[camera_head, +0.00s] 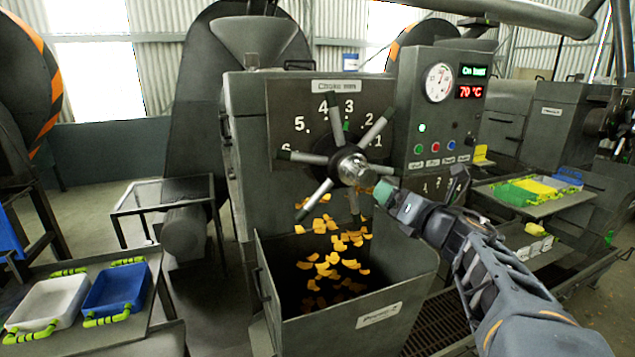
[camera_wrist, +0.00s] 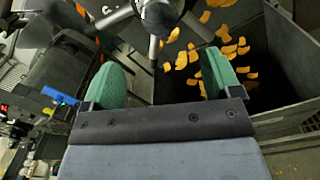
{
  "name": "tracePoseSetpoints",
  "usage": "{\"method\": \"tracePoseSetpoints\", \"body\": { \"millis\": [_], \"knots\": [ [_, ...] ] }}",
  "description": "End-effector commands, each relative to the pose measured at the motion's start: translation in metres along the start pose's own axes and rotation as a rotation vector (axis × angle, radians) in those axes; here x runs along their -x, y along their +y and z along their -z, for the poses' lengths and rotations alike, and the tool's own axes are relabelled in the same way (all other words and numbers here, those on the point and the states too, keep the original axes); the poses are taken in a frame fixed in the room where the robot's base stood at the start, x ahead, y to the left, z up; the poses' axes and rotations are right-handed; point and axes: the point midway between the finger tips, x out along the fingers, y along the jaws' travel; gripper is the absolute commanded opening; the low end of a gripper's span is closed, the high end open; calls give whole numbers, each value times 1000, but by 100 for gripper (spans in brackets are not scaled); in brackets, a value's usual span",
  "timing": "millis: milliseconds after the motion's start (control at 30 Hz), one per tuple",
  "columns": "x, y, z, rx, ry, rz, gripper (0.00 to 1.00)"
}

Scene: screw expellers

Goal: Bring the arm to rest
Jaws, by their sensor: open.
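My arm reaches in from the lower right in the head view. My gripper (camera_head: 378,190) is just right of the hub of the spoked handwheel (camera_head: 350,168) on the press front. In the wrist view my gripper (camera_wrist: 160,85) shows two green fingers spread apart with nothing between them. The handwheel hub (camera_wrist: 160,15) lies beyond the fingers at the top of that view. I cannot tell from the head view whether the fingers touch a spoke.
Yellow-orange pieces (camera_head: 340,240) are in and above the grey bin (camera_head: 345,330) below the wheel. A control box (camera_head: 440,110) reads 70 °C. White (camera_head: 48,300) and blue (camera_head: 117,287) trays sit on a left table. Green (camera_head: 515,192) and yellow trays are on a right bench.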

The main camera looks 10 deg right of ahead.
Motion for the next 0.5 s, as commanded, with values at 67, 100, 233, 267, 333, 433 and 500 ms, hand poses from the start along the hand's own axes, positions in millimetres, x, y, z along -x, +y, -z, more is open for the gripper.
{"method": "tracePoseSetpoints", "body": {
  "millis": [67,100,233,267,333,433,500],
  "knots": [
    [0,-3,0,-45,-3,16,84],
    [0,-8,-2,-95,-14,47,84],
    [9,-53,-7,-463,-147,259,84],
    [14,-66,-5,-582,-198,322,84],
    [30,-94,6,-886,-330,472,84],
    [57,-115,46,-1334,-517,681,84],
    [76,-116,85,-1627,-632,836,84]
  ]
}}
